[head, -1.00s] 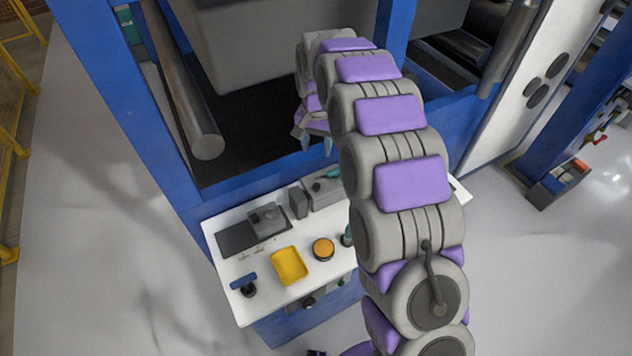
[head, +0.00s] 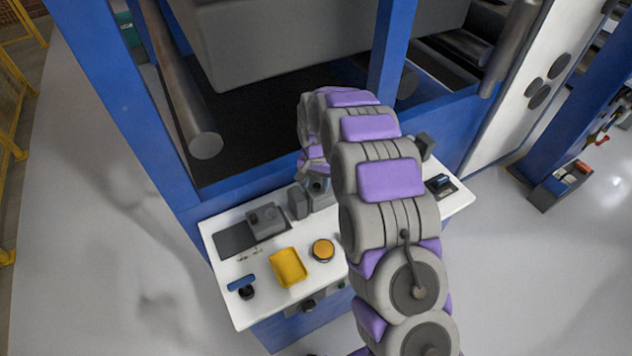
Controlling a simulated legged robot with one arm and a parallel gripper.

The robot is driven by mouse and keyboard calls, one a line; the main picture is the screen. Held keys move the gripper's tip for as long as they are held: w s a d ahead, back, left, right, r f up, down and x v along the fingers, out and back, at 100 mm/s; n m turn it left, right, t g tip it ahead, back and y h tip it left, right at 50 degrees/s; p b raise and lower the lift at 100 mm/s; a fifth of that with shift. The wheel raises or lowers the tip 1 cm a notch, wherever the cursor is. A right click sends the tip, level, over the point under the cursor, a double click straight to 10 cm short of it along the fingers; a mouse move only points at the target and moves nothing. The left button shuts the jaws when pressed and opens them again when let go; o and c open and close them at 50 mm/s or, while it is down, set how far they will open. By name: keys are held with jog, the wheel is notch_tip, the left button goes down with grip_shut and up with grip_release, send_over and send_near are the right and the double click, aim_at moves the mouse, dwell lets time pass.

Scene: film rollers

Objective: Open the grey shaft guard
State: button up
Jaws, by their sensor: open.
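A low grey housing (head: 319,204) is on the white bench top, partly hidden under my gripper; it looks like the grey shaft guard, but I cannot tell for sure whether it is open or shut. A dark grey upright block (head: 298,201) stands just left of it. My gripper (head: 317,180) is open and points down at the housing, right above or against it; I cannot tell whether they touch. My arm hides the bench to the right of the housing.
A blue machine frame (head: 150,150) with rollers (head: 205,146) rises behind. A dark device (head: 440,185) is at right.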

grip_shut()
dwell(0.6)
